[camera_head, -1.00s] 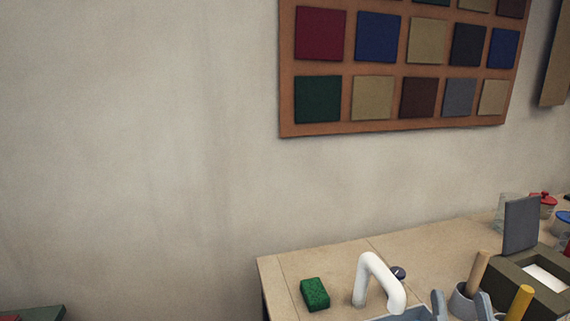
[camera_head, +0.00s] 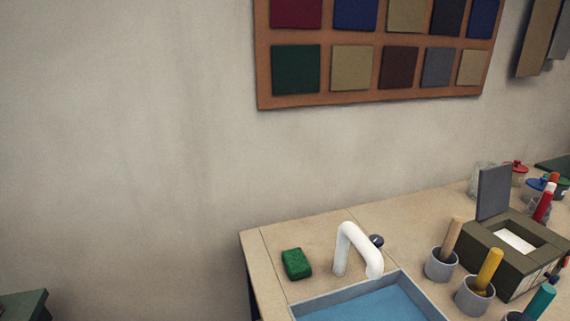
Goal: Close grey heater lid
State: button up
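The heater (camera_head: 490,259) is a dark olive box on the counter at the right of the head view, with a pale inside showing through its open top. Its grey lid (camera_head: 494,193) stands upright at the back left edge of the box, so the heater is open. My gripper is not in view.
Grey cups (camera_head: 441,265) holding tools with wooden, yellow and teal handles stand in front of the heater. A sink (camera_head: 372,304) with blue water and a white faucet (camera_head: 357,246) is to the left, beside a green sponge (camera_head: 296,263). Jars with coloured lids stand behind the heater.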

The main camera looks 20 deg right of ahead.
aim_at(494, 183)
jog(key=z, duration=1.35)
jog(key=i+u, duration=0.25)
jog(key=i, duration=0.15)
jog(key=i+u, duration=0.3)
jog(key=i+j, duration=0.05)
jog(key=i, duration=0.05)
